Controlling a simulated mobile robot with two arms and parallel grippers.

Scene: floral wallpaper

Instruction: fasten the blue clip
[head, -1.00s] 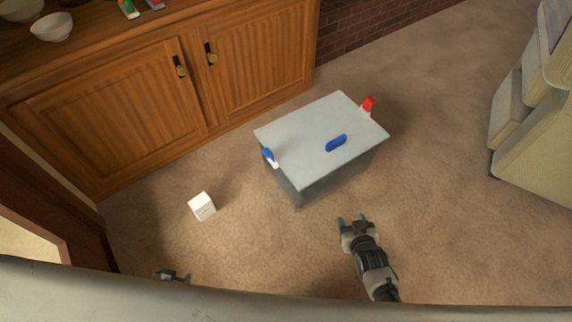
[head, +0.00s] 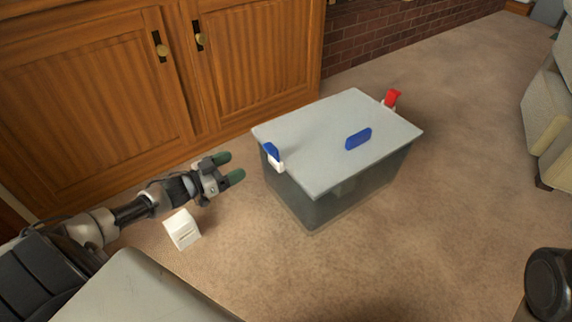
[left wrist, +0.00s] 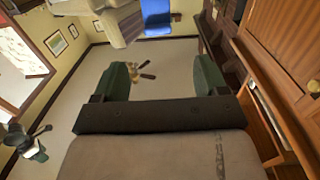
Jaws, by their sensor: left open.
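A see-through storage bin (head: 300,208) with a pale grey lid (head: 315,130) stands on the carpet. The blue clip (head: 272,152) is at the lid's left end, its blue lever sticking up above a white base. A red clip (head: 392,98) sticks up at the far right end. A blue handle (head: 358,138) lies on the lid. My left gripper (head: 230,167) is open and empty, just left of the blue clip and apart from it. Its open fingers also show in the left wrist view (left wrist: 163,78), where I cannot make out the clip. My right gripper is out of view.
A small white box (head: 182,229) sits on the carpet below my left forearm. A wooden cabinet (head: 110,90) stands behind the bin. A pale armchair (head: 550,130) is at the right edge. The carpet in front and right of the bin is clear.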

